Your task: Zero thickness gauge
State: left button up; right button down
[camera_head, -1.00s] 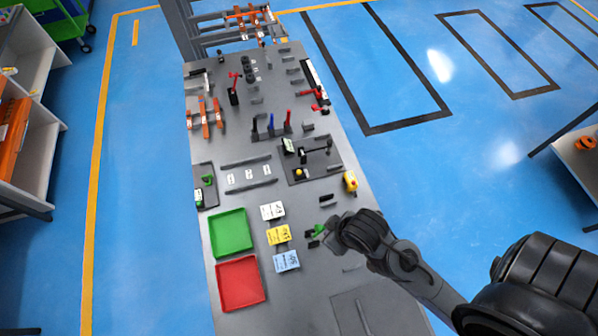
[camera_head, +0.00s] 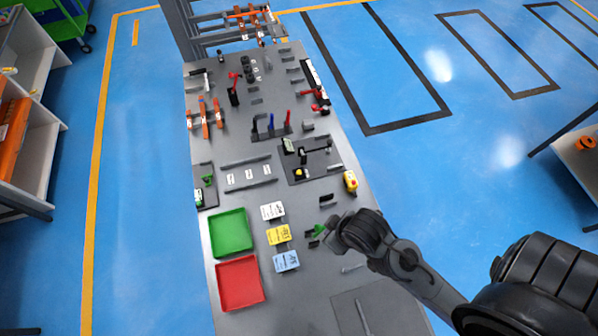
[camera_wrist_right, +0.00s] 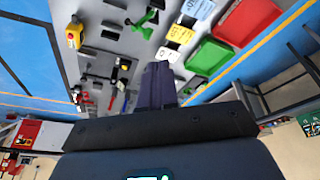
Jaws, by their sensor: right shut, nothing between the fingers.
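No part can be named as the thickness gauge with certainty. A small green tool (camera_head: 319,231) lies on the grey bench just left of my right gripper (camera_head: 331,240). It also shows in the right wrist view as a green, branched shape (camera_wrist_right: 141,21), with a dark block beside it. Another green device (camera_head: 208,181) stands on a dark plate at the bench's left edge. My right gripper's dark fingers (camera_wrist_right: 158,84) are shut together and empty, apart from the green tool in the wrist view. My left gripper is not in view.
A green tray (camera_head: 231,249) and a red tray (camera_head: 240,305) lie left of white, yellow and blue cards. A yellow box with a red button (camera_head: 350,181) stands at the right edge. A dark fixture plate (camera_head: 325,171) and upright tools occupy the bench beyond.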

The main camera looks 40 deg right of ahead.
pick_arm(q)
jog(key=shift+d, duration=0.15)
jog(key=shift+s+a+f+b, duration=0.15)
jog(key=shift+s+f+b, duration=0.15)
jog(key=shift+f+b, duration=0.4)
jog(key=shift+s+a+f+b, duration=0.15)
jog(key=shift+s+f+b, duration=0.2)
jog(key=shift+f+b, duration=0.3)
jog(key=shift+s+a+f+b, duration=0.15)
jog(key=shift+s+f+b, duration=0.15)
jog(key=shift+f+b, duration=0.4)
pick_arm(e)
jog(key=n+t+y, duration=0.3)
jog(key=n+t, duration=0.2)
jog(key=n, duration=0.6)
send_over(301, 173)
notch_tip(301, 173, down, 17)
jog(key=shift+f, duration=0.15)
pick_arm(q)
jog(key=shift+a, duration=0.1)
pick_arm(e)
jog(key=shift+f, duration=0.1)
notch_tip(301, 173, down, 9)
jog(key=b, duration=0.7)
jog(key=shift+r+b, duration=0.2)
jog(key=shift+b, duration=0.2)
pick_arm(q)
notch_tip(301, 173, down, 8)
